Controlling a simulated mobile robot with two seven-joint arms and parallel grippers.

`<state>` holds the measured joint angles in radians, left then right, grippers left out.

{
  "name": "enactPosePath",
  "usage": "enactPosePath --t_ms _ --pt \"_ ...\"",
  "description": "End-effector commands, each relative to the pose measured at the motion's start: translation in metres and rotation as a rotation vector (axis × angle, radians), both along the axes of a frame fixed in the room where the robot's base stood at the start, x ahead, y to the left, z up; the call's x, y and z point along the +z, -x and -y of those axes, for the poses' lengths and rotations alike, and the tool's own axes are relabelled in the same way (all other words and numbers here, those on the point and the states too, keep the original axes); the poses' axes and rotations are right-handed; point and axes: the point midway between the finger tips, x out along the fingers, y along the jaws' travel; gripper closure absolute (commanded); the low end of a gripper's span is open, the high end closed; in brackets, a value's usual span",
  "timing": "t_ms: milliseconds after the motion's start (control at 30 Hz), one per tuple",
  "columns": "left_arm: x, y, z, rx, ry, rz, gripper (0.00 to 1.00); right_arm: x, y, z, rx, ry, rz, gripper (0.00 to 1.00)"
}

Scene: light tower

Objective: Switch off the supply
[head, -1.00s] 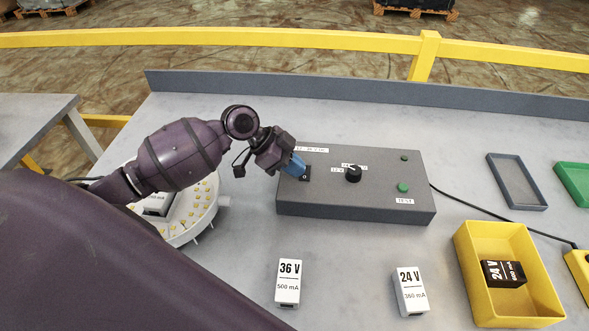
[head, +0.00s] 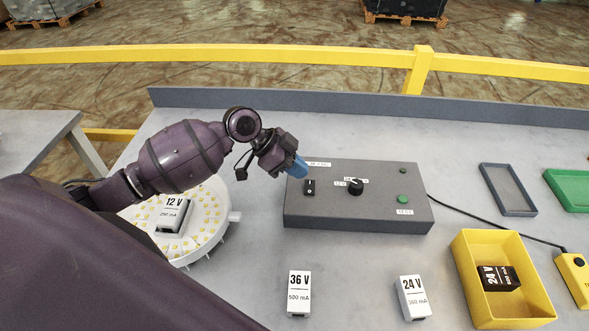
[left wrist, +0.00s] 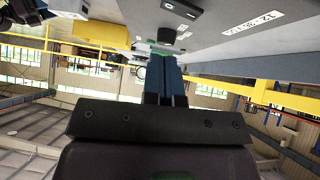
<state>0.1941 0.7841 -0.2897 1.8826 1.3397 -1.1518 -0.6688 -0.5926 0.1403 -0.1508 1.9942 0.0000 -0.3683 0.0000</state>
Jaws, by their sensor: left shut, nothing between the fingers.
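The grey supply box (head: 330,218) sits on the bench, a black rocker switch (head: 309,188) at its left and a black knob (head: 355,187) in the middle. The rocker bears a light mark, but I cannot tell surely which way it is tipped. My left gripper (head: 301,169) is shut and empty, its blue fingertips just behind and above the switch, apart from it. In the left wrist view its fingers (left wrist: 166,75) are together, with the switch (left wrist: 182,8) at the top edge. My right gripper is not in view.
A round white light module (head: 218,222) with a 12 V block (head: 173,214) is at left. White 36 V (head: 299,294) and 24 V (head: 412,298) blocks stand in front. A yellow bin (head: 470,275) holds a dark 24 V block (head: 497,277). A cable (head: 475,214) runs right.

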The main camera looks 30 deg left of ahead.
Motion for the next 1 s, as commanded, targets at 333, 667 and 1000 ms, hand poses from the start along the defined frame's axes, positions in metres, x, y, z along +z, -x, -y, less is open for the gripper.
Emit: enactPosePath --t_ms 333,667,1000 --pt "0.043 0.027 -0.043 0.004 -0.007 -0.002 1.00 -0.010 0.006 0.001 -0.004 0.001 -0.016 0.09" --pt "0.060 0.037 -0.056 0.003 -0.005 -0.002 1.00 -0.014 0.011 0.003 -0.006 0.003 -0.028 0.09" --pt "0.060 0.037 -0.056 0.003 -0.004 -0.002 1.00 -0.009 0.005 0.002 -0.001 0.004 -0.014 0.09"
